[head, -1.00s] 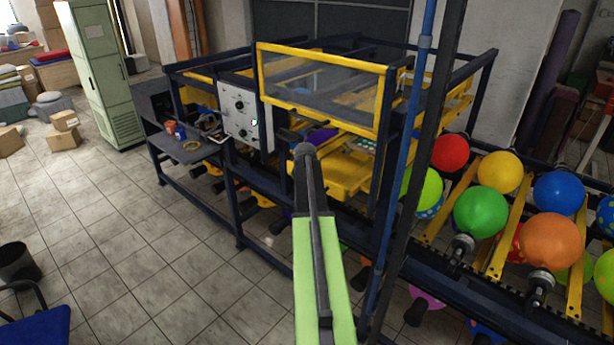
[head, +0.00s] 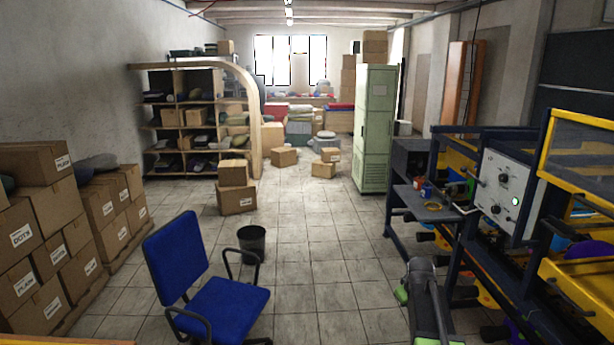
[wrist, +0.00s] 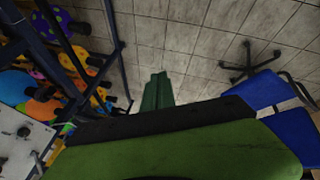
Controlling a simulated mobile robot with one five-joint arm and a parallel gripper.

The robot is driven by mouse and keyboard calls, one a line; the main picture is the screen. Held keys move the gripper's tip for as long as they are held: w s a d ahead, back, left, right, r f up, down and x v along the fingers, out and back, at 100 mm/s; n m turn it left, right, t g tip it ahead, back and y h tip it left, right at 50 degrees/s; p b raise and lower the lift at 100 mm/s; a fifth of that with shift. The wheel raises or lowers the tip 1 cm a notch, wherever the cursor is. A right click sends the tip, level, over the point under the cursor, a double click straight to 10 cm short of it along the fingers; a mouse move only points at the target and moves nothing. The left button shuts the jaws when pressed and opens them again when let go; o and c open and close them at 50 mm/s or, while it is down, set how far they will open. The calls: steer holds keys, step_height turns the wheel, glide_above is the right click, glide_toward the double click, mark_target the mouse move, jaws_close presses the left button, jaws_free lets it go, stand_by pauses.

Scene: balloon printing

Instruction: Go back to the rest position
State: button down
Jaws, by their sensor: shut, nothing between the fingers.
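My gripper (wrist: 160,78) shows in the wrist view as two dark green fingers side by side with no gap between them. It is shut and holds nothing. The tiled floor lies beyond its tips. In the head view my green and grey arm is folded low at the lower right, close in front of the printing machine (head: 499,186). The fingertips cannot be made out clearly there.
A blue office chair (head: 215,300) stands at the lower middle, with a black bin (head: 252,243) behind it. Stacked cartons (head: 40,225) line the left wall. A green cabinet (head: 375,130) stands farther back.

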steer(key=s+a+f+g+y+b, duration=0.1)
steer(key=s+a+f+b, duration=0.15)
steer(key=a, duration=0.45)
steer(key=s+a+f+b, duration=0.1)
steer(key=s+a+f, duration=0.25)
steer(key=a, duration=0.35)
steer(key=s+a+f+m+g, duration=0.1)
steer(key=s+a+m+g, duration=0.1)
steer(key=s+a, duration=0.2)
steer(key=s+a+f+m+g+y+b, duration=0.1)
steer(key=s+a+f+m+g, duration=0.1)
steer(key=s, duration=0.9)
steer(key=shift+a, duration=0.85)
steer(key=shift+f, duration=0.1)
